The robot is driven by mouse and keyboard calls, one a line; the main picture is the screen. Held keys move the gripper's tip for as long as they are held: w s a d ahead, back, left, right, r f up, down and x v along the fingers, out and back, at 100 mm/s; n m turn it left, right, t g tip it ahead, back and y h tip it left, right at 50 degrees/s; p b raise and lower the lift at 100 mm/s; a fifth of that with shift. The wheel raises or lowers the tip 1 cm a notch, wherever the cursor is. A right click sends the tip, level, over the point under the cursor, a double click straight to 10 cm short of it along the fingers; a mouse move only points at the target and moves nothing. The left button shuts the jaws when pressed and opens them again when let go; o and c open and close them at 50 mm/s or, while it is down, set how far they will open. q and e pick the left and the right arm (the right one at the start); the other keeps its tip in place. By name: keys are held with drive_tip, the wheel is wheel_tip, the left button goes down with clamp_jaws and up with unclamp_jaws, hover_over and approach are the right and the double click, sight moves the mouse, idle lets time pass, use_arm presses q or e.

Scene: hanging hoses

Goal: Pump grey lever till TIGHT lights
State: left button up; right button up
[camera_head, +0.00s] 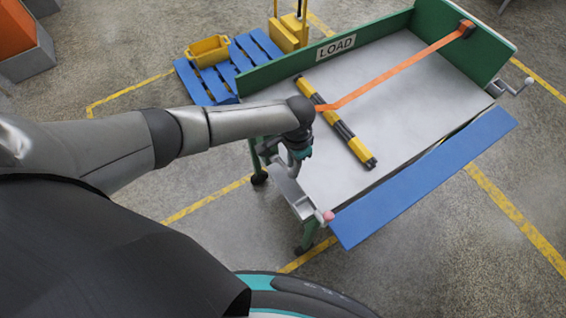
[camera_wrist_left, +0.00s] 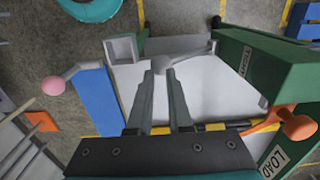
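The grey lever (camera_wrist_left: 185,56) shows in the left wrist view as a thin arm with a rounded end by my fingertips. My left gripper (camera_wrist_left: 160,76) has its fingers apart with that end at their tips. Whether they grip it or only stand around it, I cannot tell. In the head view my left gripper (camera_head: 293,166) points down at the cart's near left corner; the lever is mostly hidden there. A TIGHT label (camera_wrist_left: 247,62) is on a green housing in the wrist view; no lit lamp shows. My right gripper is out of view.
The cart bed (camera_head: 390,95) carries a yellow-black bar (camera_head: 345,135) and an orange strap (camera_head: 385,75). A pink knob (camera_head: 328,215) sticks out at the near corner. A blue panel (camera_head: 425,175) runs along one side. Blue pallets (camera_head: 205,82) lie behind.

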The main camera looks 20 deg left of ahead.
sight(284, 166)
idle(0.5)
use_arm(q)
drive_tip(key=shift+s+d+f+b, duration=0.2)
drive_tip(key=shift+f+b, duration=0.3)
drive_tip(key=shift+f, duration=0.25)
drive_tip(key=shift+s+d+f+b, duration=0.15)
drive_tip(key=shift+f+b, duration=0.35)
drive_tip(key=shift+f, duration=0.25)
drive_tip(key=shift+s+d+f+b, duration=0.1)
drive_tip(key=shift+d+f+b, duration=0.1)
drive_tip(key=shift+f+b, duration=0.45)
drive_tip(key=shift+f, duration=0.1)
drive_tip(key=shift+s+d+f+b, duration=0.2)
drive_tip(key=shift+f+b, duration=0.2)
drive_tip(key=shift+f, duration=0.35)
drive_tip(key=shift+s+d+f+b, duration=0.15)
drive_tip(key=shift+f+b, duration=0.2)
drive_tip(key=shift+f, duration=0.4)
drive_tip(key=shift+w, duration=0.1)
